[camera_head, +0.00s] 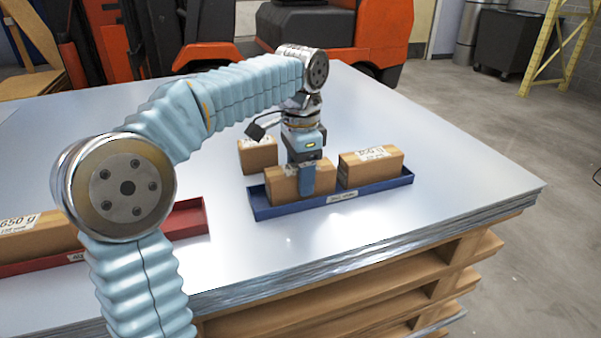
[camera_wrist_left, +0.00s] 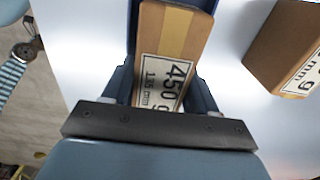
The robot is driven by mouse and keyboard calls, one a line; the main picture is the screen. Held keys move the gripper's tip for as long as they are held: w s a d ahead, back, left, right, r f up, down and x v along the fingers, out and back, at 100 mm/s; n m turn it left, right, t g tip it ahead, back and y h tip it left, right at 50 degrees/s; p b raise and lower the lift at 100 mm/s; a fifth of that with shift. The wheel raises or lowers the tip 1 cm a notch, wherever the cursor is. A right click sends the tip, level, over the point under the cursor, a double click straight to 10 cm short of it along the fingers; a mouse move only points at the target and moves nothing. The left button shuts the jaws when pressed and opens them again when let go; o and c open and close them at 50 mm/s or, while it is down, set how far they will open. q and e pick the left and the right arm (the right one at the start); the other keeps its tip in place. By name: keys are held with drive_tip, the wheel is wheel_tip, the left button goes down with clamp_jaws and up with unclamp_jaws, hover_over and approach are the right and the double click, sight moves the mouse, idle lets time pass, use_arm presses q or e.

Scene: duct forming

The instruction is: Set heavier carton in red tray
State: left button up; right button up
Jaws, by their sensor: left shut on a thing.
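My left gripper (camera_head: 305,180) is shut on a brown carton (camera_head: 283,186) at the left part of the blue tray (camera_head: 335,203). In the left wrist view this carton (camera_wrist_left: 165,50) lies between the fingers, with a label reading 450 g. I cannot tell whether its base touches the tray floor. Another carton (camera_head: 372,168) sits in the tray's right part. A smaller-looking carton (camera_head: 258,156) stands on the table behind the tray. The red tray (camera_head: 190,218), at the left, holds a carton (camera_head: 35,238) labelled 650 g and is partly hidden by my arm.
The shiny metal sheet table (camera_head: 440,215) is clear to the right and in front of the blue tray. Its edge runs along the front over wooden pallet slats (camera_head: 350,310). An orange forklift (camera_head: 370,35) stands behind it. A carton (camera_wrist_left: 285,45) shows at the right in the wrist view.

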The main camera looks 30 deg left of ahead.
use_arm(q)
wheel_tip(320, 180, up, 3)
drive_tip(key=p, duration=0.3)
drive_tip(key=shift+r, duration=0.15)
wheel_tip(320, 180, up, 5)
drive_tip(key=shift+w+f, duration=0.1)
drive_tip(key=shift+f, duration=0.05)
drive_tip(key=shift+r, duration=0.5)
